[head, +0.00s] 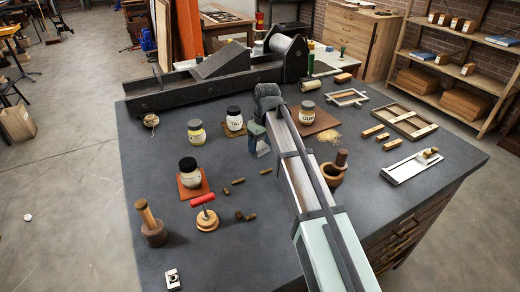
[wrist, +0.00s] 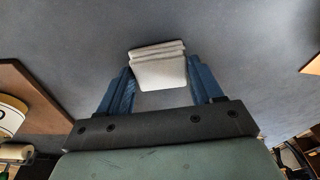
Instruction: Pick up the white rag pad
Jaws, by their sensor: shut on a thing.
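The white rag pad (wrist: 158,68), a folded block with layered edges, sits between the two blue fingers of my gripper (wrist: 160,78) in the wrist view. The fingers are shut on its left and right sides. In the head view my gripper (head: 258,138) is low over the middle of the dark workbench top (head: 260,215), and a small pale patch shows at its fingers. My arm hides part of this area. Whether the pad touches the bench is hard to tell.
Left of my gripper stand jars, one labelled TALC (head: 234,119). To the right are a GUM jar (head: 307,113) on a brown board and a wooden mortar (head: 331,174). A long dark press (head: 200,82) spans the back.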

